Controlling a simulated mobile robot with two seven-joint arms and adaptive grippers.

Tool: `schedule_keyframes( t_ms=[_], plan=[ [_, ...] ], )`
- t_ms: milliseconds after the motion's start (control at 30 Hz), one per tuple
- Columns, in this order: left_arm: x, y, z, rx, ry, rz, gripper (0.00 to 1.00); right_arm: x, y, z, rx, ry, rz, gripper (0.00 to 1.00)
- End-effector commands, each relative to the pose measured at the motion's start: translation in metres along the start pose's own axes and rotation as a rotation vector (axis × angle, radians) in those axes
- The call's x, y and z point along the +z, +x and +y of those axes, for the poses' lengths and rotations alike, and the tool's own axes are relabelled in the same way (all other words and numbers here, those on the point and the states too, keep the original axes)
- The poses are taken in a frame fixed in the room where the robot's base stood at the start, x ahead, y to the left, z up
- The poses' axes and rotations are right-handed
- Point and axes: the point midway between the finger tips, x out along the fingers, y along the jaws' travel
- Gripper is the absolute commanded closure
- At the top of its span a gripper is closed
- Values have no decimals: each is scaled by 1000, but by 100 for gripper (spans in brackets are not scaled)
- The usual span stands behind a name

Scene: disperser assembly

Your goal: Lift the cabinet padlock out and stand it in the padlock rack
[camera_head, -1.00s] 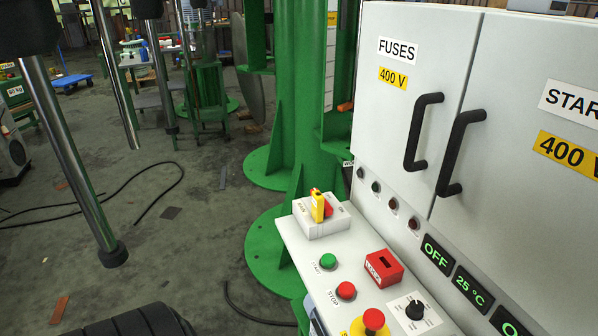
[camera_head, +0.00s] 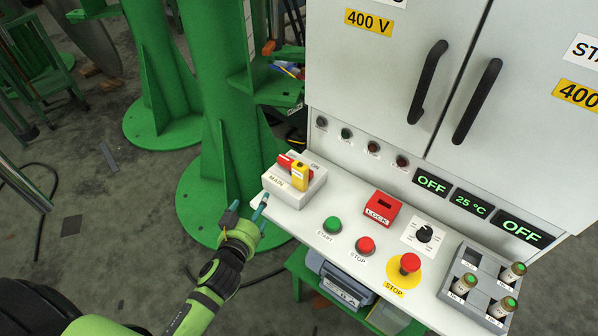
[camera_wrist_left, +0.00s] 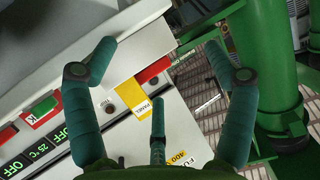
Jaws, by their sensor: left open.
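The yellow padlock (camera_head: 300,176) hangs upright at the red-handled MAIN switch (camera_head: 281,183) on the panel's left end. In the left wrist view the padlock (camera_wrist_left: 132,97) shows its lettered yellow face beside the red handle (camera_wrist_left: 152,71). The red LOCK holder (camera_head: 383,208), which appears to be the padlock rack, stands on the panel with a dark slot in its top. My left gripper (camera_head: 247,210) is open and empty, at the panel's left edge, below and left of the switch and apart from the padlock. My right gripper is not in view.
Green START (camera_head: 332,224) and red STOP (camera_head: 365,245) buttons, a yellow-based stop button (camera_head: 409,264), a black knob (camera_head: 424,233) and a grey tray (camera_head: 452,285) with several cylinders share the panel. Cabinet handles (camera_head: 428,83) stick out above. A green column (camera_head: 222,110) stands behind left.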

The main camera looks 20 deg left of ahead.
Motion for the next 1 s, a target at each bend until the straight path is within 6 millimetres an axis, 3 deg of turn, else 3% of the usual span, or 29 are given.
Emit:
schedule_keyframes(
  t_ms=[33, 100, 233, 400, 567, 1000],
  plan=[
    [-20, 2, 3, 28, -2, 69, 16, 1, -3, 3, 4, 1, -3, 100],
    [-41, 5, 12, 86, -8, 157, 16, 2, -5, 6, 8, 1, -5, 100],
    [-61, 8, 34, 221, -6, 263, 16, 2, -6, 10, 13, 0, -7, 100],
    [-68, 4, 61, 391, 2, 321, 16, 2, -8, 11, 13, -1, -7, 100],
    [-71, 10, 74, 449, 3, 330, 16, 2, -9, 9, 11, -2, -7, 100],
    [-85, 61, 94, 449, 1, 329, 16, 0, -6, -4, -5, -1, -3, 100]
  ],
)
